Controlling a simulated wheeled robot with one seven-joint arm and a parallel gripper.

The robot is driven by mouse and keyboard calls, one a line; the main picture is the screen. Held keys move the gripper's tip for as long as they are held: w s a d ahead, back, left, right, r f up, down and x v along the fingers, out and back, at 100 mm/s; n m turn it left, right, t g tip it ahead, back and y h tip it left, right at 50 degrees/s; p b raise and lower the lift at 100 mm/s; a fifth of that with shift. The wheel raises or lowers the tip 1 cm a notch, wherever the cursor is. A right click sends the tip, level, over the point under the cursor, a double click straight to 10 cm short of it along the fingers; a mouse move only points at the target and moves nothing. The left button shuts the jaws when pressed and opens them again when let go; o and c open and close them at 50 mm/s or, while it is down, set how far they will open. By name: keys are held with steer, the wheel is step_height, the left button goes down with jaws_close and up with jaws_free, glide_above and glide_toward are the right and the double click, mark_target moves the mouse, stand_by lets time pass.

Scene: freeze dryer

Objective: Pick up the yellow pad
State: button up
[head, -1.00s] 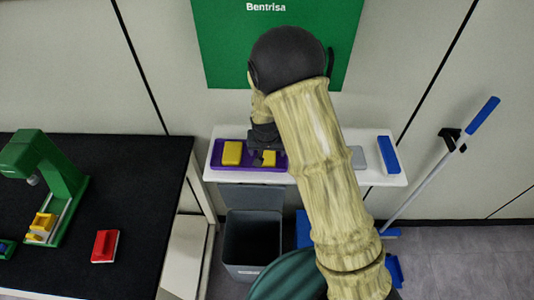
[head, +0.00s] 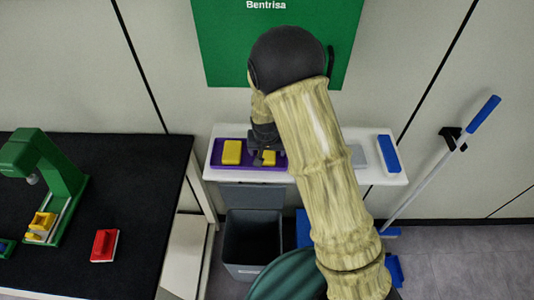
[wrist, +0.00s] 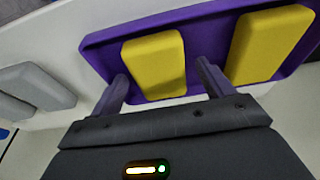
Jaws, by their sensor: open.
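Two yellow pads lie in a purple tray (head: 217,161) on a white shelf. The left one (head: 231,152) also shows at the right of the wrist view (wrist: 268,42). The other yellow pad (head: 269,158) is partly hidden by my gripper in the head view. In the wrist view this pad (wrist: 155,62) lies between and just beyond the fingers. My gripper (wrist: 164,84) is open, with one finger to each side of this pad. It is not holding the pad. I cannot tell if a finger touches the pad or the tray (wrist: 96,48).
Grey pads (wrist: 42,84) and a blue pad (head: 388,154) lie farther right on the shelf (head: 374,176). A grey bin (head: 252,240) stands below. A black table (head: 110,175) at left holds a red block (head: 105,246) and a green device (head: 58,185). A blue-handled pole (head: 440,152) leans at right.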

mark_target(267, 153)
steer(key=c, duration=1.1)
steer(key=shift+o, duration=0.2)
steer(key=shift+r+p, duration=0.3)
steer(key=shift+r, duration=0.1)
steer(key=shift+s+b, duration=0.1)
steer(key=shift+b, duration=0.35)
step_height(267, 153, up, 6)
steer(key=shift+r+b, duration=0.2)
steer(key=shift+b, duration=0.6)
steer(key=s+b, duration=0.2)
steer(key=s, duration=1.8)
steer(key=shift+a+r+b, duration=0.15)
steer(key=shift+a+b, duration=0.2)
steer(key=shift+w, duration=0.1)
